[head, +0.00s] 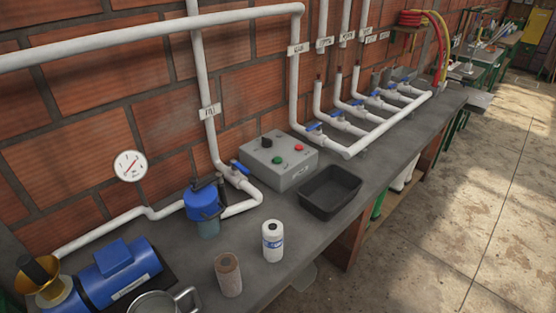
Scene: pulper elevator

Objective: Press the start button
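A grey control box (279,162) stands on the workbench against the brick wall, just left of the black tray. Its top face carries a green button (277,160), a red button (298,148) and a black knob (266,142). A small label is on its front face, too small to read. No wording that marks a start button can be made out. Nothing covers the buttons in the head view. My gripper is not in view.
A black tray (318,210) sits right of the box. White pipes with blue valves line the wall. The floor (460,210) at right is clear.

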